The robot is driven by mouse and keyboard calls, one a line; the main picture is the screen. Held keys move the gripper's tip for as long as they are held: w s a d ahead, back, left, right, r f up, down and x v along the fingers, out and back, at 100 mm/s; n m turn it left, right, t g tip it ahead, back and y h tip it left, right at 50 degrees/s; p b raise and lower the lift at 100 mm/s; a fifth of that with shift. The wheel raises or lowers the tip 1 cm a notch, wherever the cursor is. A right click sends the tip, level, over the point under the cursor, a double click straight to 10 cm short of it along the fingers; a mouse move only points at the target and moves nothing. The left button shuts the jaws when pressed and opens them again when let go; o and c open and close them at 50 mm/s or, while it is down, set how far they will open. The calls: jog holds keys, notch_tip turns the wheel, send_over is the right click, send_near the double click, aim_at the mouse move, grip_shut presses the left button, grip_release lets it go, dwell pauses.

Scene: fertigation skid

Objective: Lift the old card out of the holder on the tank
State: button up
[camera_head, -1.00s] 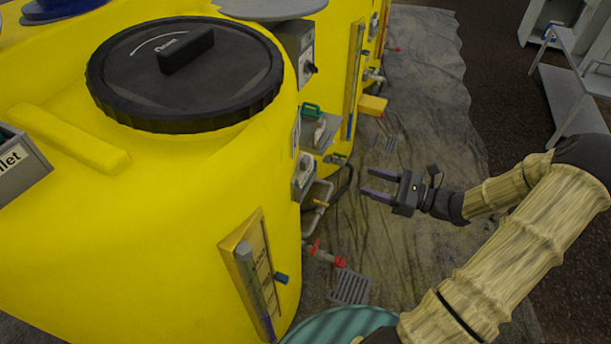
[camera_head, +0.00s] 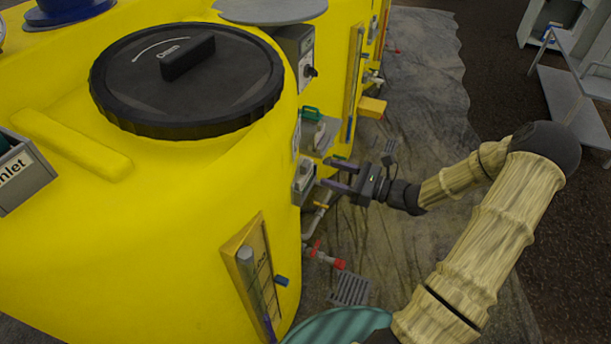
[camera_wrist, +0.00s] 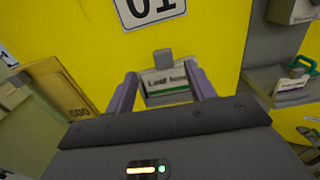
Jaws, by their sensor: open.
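My gripper (camera_head: 338,175) is open beside the near yellow tank (camera_head: 160,220), on the tank's right side. In the wrist view its two purple-grey fingers (camera_wrist: 160,92) point at a grey holder (camera_wrist: 165,58) on the tank. A pale card (camera_wrist: 167,83) with a green stripe and partly readable print, "Leaf feed", sits in the holder and shows between the fingers. The fingers look apart from the card, though the exact gap cannot be told. In the head view the holder (camera_head: 303,178) is small on the tank side, just left of the fingertips.
A "01" plate (camera_wrist: 148,8) is above the holder. A grey shelf (camera_head: 318,133) with a green-handled item (camera_head: 311,113) is close behind the gripper. Pipework with a red valve (camera_head: 338,264) lies below. The tarp floor to the right is open.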

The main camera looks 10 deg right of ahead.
aim_at(309, 164)
jog(key=shift+x, duration=1)
jog(key=p+x, duration=0.1)
jog(key=x, duration=0.4)
jog(key=shift+w, duration=0.25)
jog(key=shift+d, duration=0.1)
jog(key=shift+c, duration=0.2)
grip_shut()
jog(key=shift+r, duration=0.15)
notch_tip(309, 164, up, 28)
jog(key=shift+p, duration=0.4)
jog(key=shift+s, duration=0.1)
